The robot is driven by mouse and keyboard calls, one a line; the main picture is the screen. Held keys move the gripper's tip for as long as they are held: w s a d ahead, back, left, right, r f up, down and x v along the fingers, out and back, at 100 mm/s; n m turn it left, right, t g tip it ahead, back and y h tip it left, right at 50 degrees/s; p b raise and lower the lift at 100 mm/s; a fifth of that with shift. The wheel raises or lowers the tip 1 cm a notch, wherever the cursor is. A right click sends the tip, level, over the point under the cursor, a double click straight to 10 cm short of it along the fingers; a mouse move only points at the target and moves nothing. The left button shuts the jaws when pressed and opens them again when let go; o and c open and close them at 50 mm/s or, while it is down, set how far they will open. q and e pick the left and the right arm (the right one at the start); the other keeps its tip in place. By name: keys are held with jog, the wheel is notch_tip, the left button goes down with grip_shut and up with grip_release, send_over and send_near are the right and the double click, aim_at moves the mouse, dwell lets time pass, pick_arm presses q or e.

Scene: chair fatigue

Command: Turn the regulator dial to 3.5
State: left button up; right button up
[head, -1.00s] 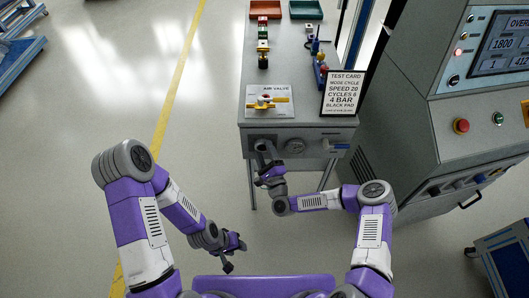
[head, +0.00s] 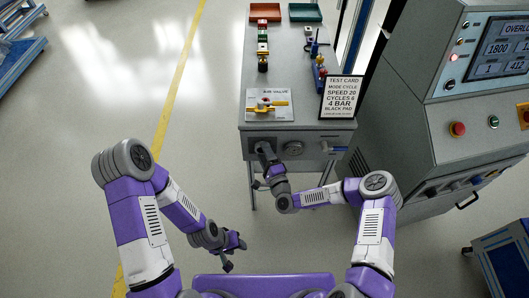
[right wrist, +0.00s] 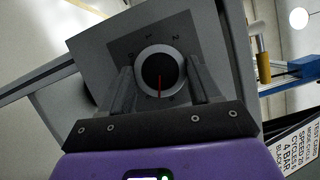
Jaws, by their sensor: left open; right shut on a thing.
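The regulator dial (right wrist: 152,72) is a round dark knob with a light rim and a red pointer line, set on a grey plate with small numbers around it. My right gripper (right wrist: 160,82) is shut on the dial, one finger on each side. In the head view my right gripper (head: 264,151) reaches the bench's front panel and hides the dial. My left gripper (head: 234,252) is open and empty, low over the floor, away from the bench.
On the bench are a yellow-handled air valve (head: 267,105) and a test card (head: 342,97) reading 4 BAR.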

jog(key=shift+a+r+n+g+h+p, duration=0.15)
jog(key=shift+n+g+h+p, duration=0.75)
jog(key=shift+n, duration=1.4)
jog(key=shift+a+r+n+g+h+p, duration=0.15)
jog(key=shift+n+g+h+p, duration=0.2)
jog(key=shift+n+h+p, duration=1.2)
jog(key=shift+a+r+n+g+h+p, duration=0.15)
jog(key=shift+n+g+h+p, duration=0.4)
jog(key=shift+n+p, duration=1.7)
jog(key=shift+d+n+b, duration=0.1)
jog(key=shift+n+b, duration=0.65)
jog(key=shift+n, duration=0.25)
jog(key=o, duration=1.1)
jog(key=shift+c, duration=0.2)
jog(key=p+v, duration=0.1)
jog(key=v, duration=0.6)
jog(key=shift+s+r+p, duration=0.15)
jog(key=shift+s+p, duration=0.15)
